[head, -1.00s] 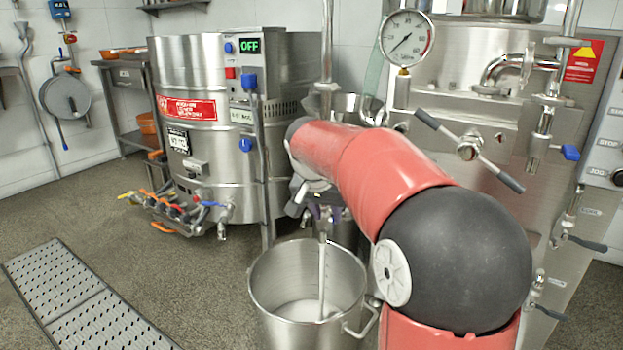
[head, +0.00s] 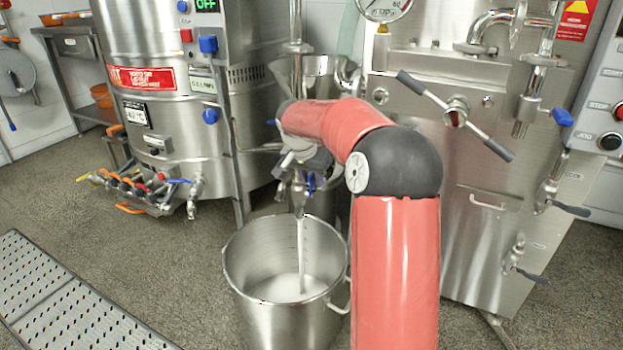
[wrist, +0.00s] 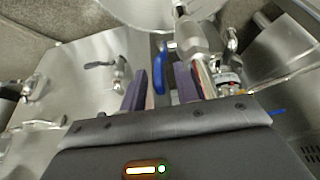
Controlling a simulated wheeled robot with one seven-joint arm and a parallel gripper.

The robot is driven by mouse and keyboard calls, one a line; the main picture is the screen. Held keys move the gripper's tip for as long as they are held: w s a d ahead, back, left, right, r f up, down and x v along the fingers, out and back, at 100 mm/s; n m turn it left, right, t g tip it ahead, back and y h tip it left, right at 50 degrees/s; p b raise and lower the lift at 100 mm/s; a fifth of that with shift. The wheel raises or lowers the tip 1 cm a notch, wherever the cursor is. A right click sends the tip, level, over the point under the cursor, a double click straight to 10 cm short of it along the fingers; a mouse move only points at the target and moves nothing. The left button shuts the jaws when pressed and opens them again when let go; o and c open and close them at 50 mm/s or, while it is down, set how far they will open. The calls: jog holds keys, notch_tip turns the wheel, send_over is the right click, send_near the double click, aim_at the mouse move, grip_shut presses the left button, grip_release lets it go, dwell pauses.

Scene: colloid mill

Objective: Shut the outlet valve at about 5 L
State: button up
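The outlet valve's blue lever (head: 311,183) shows below my gripper (head: 300,160) in the head view. A pale stream (head: 301,240) runs from the outlet into a steel bucket (head: 243,270). White liquid (head: 290,288) covers the bucket's bottom part; I cannot read its volume. In the wrist view, the blue lever (wrist: 160,72) stands between the two purple fingers of my gripper (wrist: 162,88), with gaps visible on both sides. The gripper is open around it, and I cannot tell whether a finger touches it. The steel outlet pipe (wrist: 194,40) is beside the right finger.
A steel tank (head: 160,90) with several small valves (head: 130,185) stands at left. A steel cabinet (head: 470,240) with a cross handle (head: 455,112) stands at right. A perforated floor grate (head: 60,300) lies at left. Floor between grate and bucket is clear.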

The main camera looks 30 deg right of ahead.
jog(key=shift+c, duration=0.3)
grip_shut()
jog(key=shift+w, duration=0.1)
